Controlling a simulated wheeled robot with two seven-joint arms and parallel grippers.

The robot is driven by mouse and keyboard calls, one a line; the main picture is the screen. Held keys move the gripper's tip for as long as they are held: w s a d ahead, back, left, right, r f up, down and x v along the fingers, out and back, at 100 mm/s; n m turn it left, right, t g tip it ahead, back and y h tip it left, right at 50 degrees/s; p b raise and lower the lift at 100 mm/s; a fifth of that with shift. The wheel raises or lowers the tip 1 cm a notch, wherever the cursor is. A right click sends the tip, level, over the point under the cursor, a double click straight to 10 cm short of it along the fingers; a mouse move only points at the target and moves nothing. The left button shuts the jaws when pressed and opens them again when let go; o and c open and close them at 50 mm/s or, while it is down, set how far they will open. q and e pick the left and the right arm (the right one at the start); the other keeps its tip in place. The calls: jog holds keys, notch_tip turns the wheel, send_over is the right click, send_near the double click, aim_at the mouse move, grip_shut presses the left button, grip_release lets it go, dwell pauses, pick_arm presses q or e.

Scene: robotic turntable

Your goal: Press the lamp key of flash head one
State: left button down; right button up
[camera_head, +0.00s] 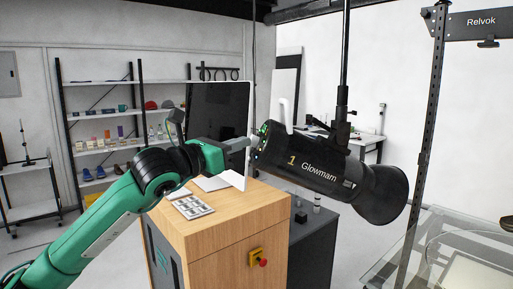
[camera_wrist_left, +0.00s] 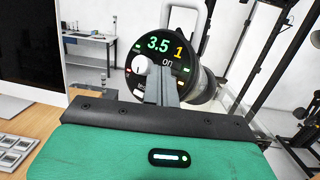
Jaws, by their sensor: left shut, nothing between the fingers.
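Flash head one (camera_head: 310,165) is a black cylinder marked "1 Glowmam", hung from a pole, with a flared reflector at its right end. Its round back panel also shows in the left wrist view (camera_wrist_left: 135,48), with a green "3.5", a yellow "1", the word "on", a white knob and small red and green lights. My left gripper (camera_head: 243,143) is shut and empty, its fingertips (camera_wrist_left: 162,72) right at the panel. The fingers cover the panel's lower middle. I cannot make out the lamp key or whether the tips touch it. My right gripper is out of view.
A wooden cabinet (camera_head: 230,222) below bears a monitor (camera_head: 217,110) and a tray of small parts (camera_head: 192,207); a red stop button (camera_head: 262,262) is on its side. A glass turntable (camera_head: 470,250) and a perforated post (camera_head: 428,120) stand at the right.

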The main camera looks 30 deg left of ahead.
pick_arm(q)
jog(key=shift+d+f, duration=0.1)
jog(key=shift+w+d+f+b, duration=0.1)
jog(key=shift+w+d+b, duration=0.15)
jog(key=shift+w+b, duration=0.05)
jog(key=shift+s, duration=0.1)
jog(key=shift+w+d+f+b, duration=0.2)
jog(key=shift+w+d+b, duration=0.1)
jog(key=shift+b, duration=0.05)
dwell(0.6)
jog(key=shift+s+a, duration=0.1)
jog(key=shift+s+a+r+b, duration=0.4)
jog(key=shift+a, duration=0.15)
